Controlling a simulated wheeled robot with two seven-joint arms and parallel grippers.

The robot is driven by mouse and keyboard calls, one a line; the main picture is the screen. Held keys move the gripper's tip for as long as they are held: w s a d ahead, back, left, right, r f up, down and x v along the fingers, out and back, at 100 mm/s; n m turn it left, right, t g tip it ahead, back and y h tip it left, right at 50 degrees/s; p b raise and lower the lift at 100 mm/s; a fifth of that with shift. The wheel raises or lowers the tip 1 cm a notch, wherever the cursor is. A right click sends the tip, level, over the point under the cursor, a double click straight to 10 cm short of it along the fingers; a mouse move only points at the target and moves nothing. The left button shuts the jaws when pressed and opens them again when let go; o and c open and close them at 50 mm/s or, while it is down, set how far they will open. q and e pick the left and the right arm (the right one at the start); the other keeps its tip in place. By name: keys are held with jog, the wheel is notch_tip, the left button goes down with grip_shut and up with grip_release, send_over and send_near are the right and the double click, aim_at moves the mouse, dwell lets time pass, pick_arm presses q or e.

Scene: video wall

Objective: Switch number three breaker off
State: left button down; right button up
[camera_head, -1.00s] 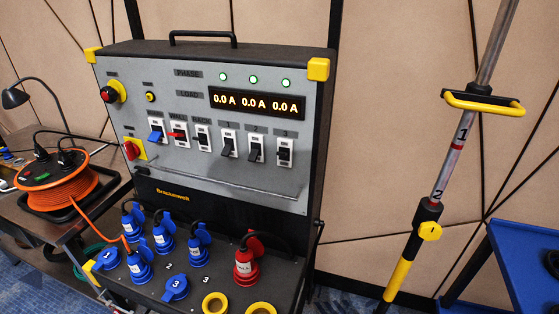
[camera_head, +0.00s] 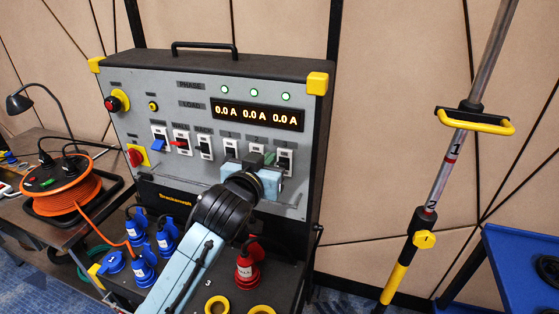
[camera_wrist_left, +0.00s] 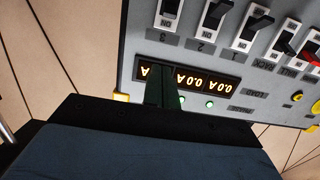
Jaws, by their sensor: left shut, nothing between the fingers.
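The breaker panel (camera_head: 150,135) is a grey upright face with a row of black switches. The number three breaker (camera_head: 285,160) is the rightmost one, a black lever in a white frame. In the left wrist view, where the panel appears upside down, the breaker (camera_wrist_left: 172,12) is at the top edge, partly cut off; I cannot tell its lever's position. My left gripper (camera_head: 270,158) is in front of the panel's lower right, just left of breaker three, covering part of breaker two. Its closed, empty fingers (camera_wrist_left: 165,88) overlap the load display in the wrist view. My right gripper is not in view.
The load display (camera_head: 256,114) reads 0.0 A three times, with green lamps above. Blue plugs (camera_head: 167,238) and a red plug (camera_head: 249,266) stand below the panel. An orange cable reel (camera_head: 65,190) is at left, a pole (camera_head: 440,180) and blue cart (camera_head: 520,265) at right.

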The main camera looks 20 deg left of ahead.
aim_at(286, 140)
pick_arm(q)
jog(key=shift+w, duration=0.1)
jog(key=w, duration=0.3)
jog(key=w+f, duration=0.1)
jog(key=w, duration=0.5)
jog(key=shift+w+d+f, duration=0.15)
jog(key=shift+w+f, duration=0.15)
jog(key=f, duration=0.1)
jog(key=s+f, duration=0.1)
jog(key=shift+s+f, duration=0.2)
jog(key=shift+f, duration=0.2)
jog(key=shift+s+f, duration=0.15)
jog(key=shift+f, duration=0.25)
